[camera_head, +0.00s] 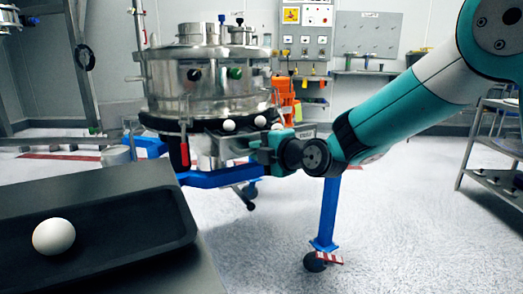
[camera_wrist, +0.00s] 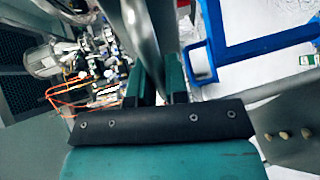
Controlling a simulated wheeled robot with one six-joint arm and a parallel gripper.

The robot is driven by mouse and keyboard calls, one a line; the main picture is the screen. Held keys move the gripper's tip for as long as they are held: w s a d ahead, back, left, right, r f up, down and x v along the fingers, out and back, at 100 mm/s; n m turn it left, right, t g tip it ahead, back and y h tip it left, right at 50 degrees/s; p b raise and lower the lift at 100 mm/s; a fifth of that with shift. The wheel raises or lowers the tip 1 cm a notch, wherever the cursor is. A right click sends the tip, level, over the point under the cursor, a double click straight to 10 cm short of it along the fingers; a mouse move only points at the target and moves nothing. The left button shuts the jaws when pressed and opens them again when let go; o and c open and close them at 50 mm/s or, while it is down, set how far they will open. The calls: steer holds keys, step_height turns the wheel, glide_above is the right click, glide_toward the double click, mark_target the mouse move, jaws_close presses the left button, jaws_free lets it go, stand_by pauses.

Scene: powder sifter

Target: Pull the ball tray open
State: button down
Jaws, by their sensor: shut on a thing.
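The ball tray (camera_head: 213,147) is a small grey metal drawer low on the front of the steel sifter (camera_head: 205,85). Several white balls (camera_head: 229,125) show at the dark band just above it. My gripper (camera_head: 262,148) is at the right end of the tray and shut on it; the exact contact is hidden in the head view. In the wrist view, my teal fingers (camera_wrist: 155,85) stand either side of a grey metal part. How far the tray stands out is hard to tell.
A black tray (camera_head: 130,222) with one white ball (camera_head: 53,237) lies in the left foreground. The sifter's blue frame (camera_head: 325,215) has a leg and caster to the right of the tray. A metal rack (camera_head: 495,150) stands far right. The floor between is open.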

steer(key=c, duration=1.1)
jaws_free()
steer(key=b+v, duration=0.1)
steer(key=v, duration=1.6)
steer(key=shift+s+d, duration=0.1)
steer(key=shift+s, duration=0.1)
